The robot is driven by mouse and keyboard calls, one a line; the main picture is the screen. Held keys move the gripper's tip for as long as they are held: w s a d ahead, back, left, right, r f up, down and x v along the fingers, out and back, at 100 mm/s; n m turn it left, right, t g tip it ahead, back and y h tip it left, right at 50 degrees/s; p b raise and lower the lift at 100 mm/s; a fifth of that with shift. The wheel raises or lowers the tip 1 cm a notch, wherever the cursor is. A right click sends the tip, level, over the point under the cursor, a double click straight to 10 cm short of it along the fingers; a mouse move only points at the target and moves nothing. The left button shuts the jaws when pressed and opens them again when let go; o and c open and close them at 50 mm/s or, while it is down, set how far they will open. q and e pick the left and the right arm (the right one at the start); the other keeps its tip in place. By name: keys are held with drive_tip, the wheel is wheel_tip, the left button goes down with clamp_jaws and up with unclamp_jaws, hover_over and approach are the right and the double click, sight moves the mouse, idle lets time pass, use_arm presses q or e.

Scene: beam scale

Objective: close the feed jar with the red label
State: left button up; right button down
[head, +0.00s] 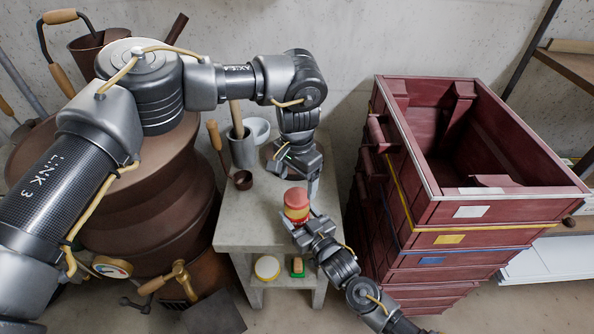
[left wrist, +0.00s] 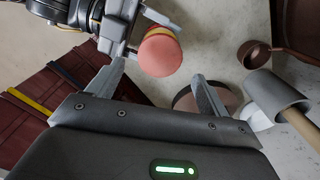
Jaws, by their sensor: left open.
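The feed jar (head: 297,206) has a red label with yellow bands and a salmon-red top. It is near the front of the grey table and also shows in the left wrist view (left wrist: 160,52). My right gripper (head: 299,222) comes from the lower right, its fingers closed about the jar's side; it also shows in the left wrist view (left wrist: 143,32). My left gripper (head: 311,180) is open and empty, pointing down just behind the jar. In the left wrist view the jar lies beyond the gap between its fingertips (left wrist: 158,78), apart from them.
The grey table (head: 240,228) carries a mortar (head: 243,150), a white bowl (head: 260,128) and a brown ladle (head: 242,180). A pinkish round thing (left wrist: 186,101) is partly hidden by a left finger. Stacked dark red crates (head: 440,215) stand right; brown vessels (head: 150,190) stand left.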

sight(297, 196)
use_arm(q)
drive_tip(key=shift+f, duration=2.45)
